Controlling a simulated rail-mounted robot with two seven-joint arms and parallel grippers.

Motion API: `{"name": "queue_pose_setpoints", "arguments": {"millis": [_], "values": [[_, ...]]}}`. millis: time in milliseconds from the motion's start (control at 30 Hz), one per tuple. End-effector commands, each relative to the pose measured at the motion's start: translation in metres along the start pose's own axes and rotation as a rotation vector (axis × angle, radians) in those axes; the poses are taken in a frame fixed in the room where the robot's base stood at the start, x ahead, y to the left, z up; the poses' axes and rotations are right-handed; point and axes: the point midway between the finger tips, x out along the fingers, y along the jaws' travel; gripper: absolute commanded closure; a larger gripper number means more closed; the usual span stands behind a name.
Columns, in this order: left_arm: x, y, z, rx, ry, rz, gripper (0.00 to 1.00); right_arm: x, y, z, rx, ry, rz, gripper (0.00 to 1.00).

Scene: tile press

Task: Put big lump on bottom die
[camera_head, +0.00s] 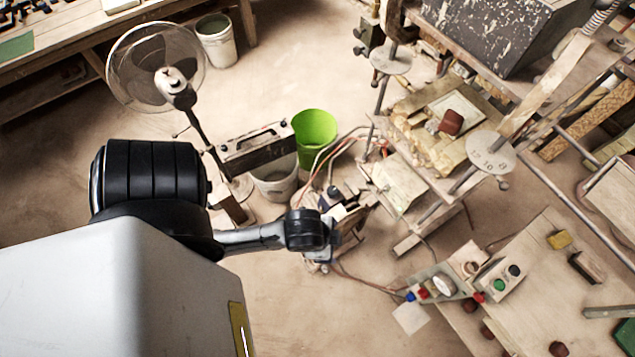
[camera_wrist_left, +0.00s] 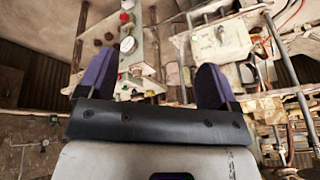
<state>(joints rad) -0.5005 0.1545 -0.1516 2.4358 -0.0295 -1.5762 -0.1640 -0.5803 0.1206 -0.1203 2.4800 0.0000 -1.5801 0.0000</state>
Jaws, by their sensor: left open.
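A reddish-brown clay lump (camera_head: 451,122) sits at the front part of the pale square die plate (camera_head: 468,101) on the press bed. Several smaller dark red lumps, one of them (camera_head: 557,348), lie on the bench at lower right. My left gripper (camera_head: 332,240) hangs left of the press and away from the lump; its fingers are hard to make out in the head view. In the left wrist view its two purple fingers (camera_wrist_left: 153,82) are wide apart with nothing between them. The pale press plate (camera_wrist_left: 226,48) shows beyond the right finger. My right gripper is not in view.
Press posts and round discs (camera_head: 491,152) surround the bed. A green bucket (camera_head: 315,130) and a fan (camera_head: 157,70) stand left.

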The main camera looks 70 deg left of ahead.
Motion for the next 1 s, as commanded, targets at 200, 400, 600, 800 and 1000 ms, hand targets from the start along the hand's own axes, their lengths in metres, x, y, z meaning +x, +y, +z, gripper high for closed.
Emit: {"name": "queue_pose_setpoints", "arguments": {"millis": [200,400,600,800,1000], "values": [[-0.014,0.011,0.021,-0.196,-0.028,0.042,0.15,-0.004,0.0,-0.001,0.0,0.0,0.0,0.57],[-0.04,0.008,0.014,-0.216,-0.03,0.045,0.15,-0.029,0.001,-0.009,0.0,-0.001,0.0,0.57],[-0.081,0.001,0.0,-0.213,-0.03,0.045,0.15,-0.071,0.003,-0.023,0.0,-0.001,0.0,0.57],[-0.104,-0.002,-0.007,-0.212,-0.03,0.045,0.15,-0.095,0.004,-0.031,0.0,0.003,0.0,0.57],[-0.101,-0.002,-0.006,-0.212,-0.03,0.045,0.15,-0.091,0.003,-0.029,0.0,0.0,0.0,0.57]]}}
